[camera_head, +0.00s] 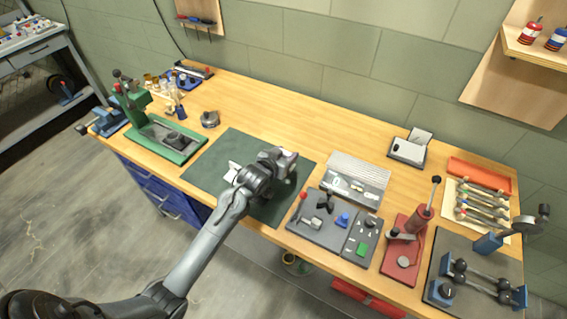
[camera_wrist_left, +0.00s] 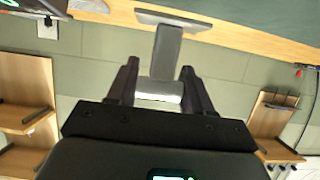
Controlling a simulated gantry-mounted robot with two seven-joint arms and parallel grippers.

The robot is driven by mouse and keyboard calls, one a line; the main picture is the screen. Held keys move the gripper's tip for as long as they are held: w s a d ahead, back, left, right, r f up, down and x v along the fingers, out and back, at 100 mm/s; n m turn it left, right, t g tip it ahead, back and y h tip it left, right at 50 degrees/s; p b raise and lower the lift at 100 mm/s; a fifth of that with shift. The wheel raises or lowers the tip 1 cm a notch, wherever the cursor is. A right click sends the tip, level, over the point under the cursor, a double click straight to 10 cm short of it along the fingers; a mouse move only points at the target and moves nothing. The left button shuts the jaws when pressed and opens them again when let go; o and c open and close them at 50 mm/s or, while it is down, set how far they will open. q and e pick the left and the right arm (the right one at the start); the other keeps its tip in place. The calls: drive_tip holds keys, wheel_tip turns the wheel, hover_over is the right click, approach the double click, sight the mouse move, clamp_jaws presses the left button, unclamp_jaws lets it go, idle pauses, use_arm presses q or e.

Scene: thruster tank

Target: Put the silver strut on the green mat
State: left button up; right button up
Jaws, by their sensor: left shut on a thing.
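The green mat (camera_head: 212,158) lies flat at the front middle of the bench. My left gripper (camera_head: 283,160) is over the right part of the mat, with its wrist hiding some of it. In the left wrist view the gripper (camera_wrist_left: 160,88) is shut on the silver strut (camera_wrist_left: 167,50), a grey bar with a wide flat end, held between the two fingers. In the head view the strut is mostly hidden by the hand. I cannot tell whether it touches the mat. A pale piece (camera_head: 232,172) shows just left of the wrist. My right gripper is not in view.
A green press (camera_head: 165,140) stands left of the mat. A grey panel with knobs (camera_head: 320,232) and a ribbed silver tray (camera_head: 357,178) stand to the right. A red lever stand (camera_head: 403,262) is farther right. Bare wood lies behind the mat.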

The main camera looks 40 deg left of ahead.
use_arm(q)
drive_tip(key=shift+f+b, duration=0.3)
drive_tip(key=shift+f, duration=1.55)
drive_tip(key=shift+f, duration=0.15)
drive_tip(key=o, duration=1.1)
drive_tip(key=shift+c, duration=0.2)
